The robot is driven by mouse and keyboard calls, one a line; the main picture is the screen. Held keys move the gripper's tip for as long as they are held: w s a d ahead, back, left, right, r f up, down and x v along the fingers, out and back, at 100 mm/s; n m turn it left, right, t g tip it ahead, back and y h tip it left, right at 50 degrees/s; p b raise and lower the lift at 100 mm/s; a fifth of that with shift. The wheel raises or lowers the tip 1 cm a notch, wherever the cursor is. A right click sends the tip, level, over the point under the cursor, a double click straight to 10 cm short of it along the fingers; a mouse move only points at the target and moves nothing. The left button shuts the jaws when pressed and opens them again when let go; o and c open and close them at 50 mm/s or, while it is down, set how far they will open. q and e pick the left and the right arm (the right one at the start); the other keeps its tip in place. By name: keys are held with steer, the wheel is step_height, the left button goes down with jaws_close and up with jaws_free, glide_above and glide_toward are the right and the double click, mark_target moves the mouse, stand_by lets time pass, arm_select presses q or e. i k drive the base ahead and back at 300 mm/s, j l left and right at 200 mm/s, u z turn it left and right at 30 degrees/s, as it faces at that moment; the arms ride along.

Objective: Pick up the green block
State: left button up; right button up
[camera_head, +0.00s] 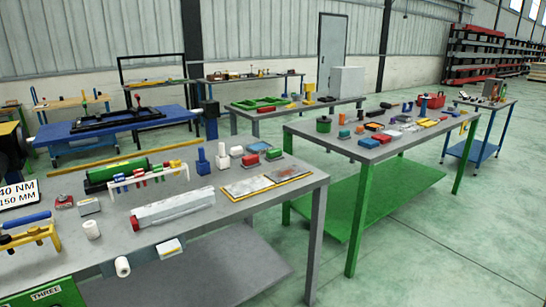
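No single green block stands out for certain. Several green things are in view. A small green piece (274,154) sits at the back right of the near grey table (250,203), beside a red piece (251,160). A dark green, roughly cylindrical thing (323,124) stands at the left end of the middle table (345,153). Flat green frames (259,103) lie on a table farther back. A long green cylinder (118,170) lies on the near table. Neither of my grippers is in view.
The near table also holds blue upright pieces (202,162), a clear wrapped bar (173,206), a flat panel (266,181) and a yellow rack (30,238). The middle table has a green lower shelf (400,192). Open floor (450,240) lies at the right front.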

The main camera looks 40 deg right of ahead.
mark_target(274, 155)
steer(key=i+l, duration=0.2)
steer(key=l, duration=0.15)
steer(key=i+l, duration=0.2)
steer(key=l, duration=0.15)
steer(key=i+l, duration=0.2)
steer(key=l, duration=0.2)
